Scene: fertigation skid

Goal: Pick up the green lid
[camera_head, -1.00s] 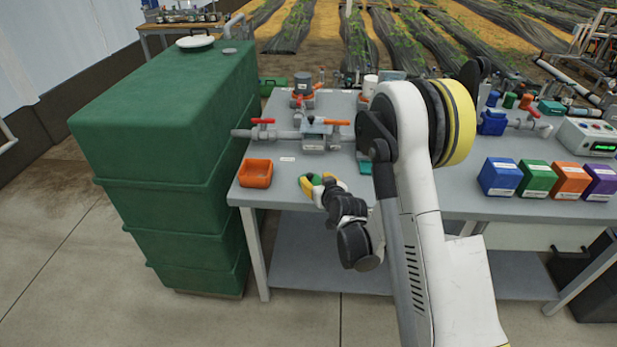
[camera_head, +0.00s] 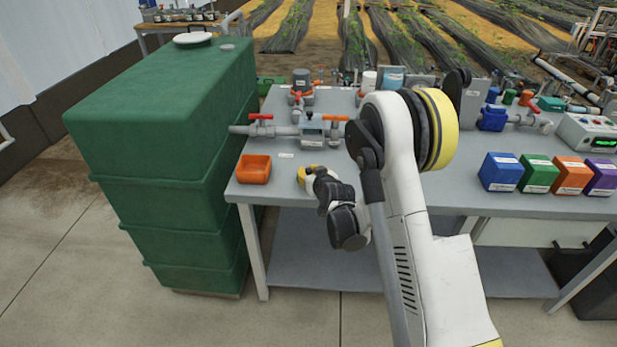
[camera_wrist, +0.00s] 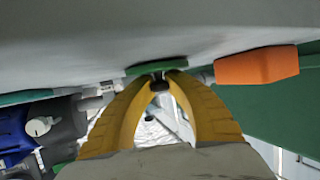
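The green lid (camera_wrist: 157,67) shows in the wrist view as a flat green strip at my fingertips, close to the grey tabletop. My gripper (camera_wrist: 162,76) has its two yellow fingers drawn in close together at the lid, and they appear shut on it. The lid is wider than the small gap between the tips. In the head view my gripper (camera_head: 308,174) is low over the left end of the bench, right of the orange bin. The lid cannot be made out there. Whether the lid touches the tabletop is unclear.
The grey bench (camera_head: 395,190) has an orange bin (camera_head: 254,169) at its left end, with pipes and a red-handled valve (camera_head: 261,117) behind. A big green tank (camera_head: 165,110) stands left. Blue, green, orange and purple boxes (camera_head: 537,174) sit right. The bench front is clear.

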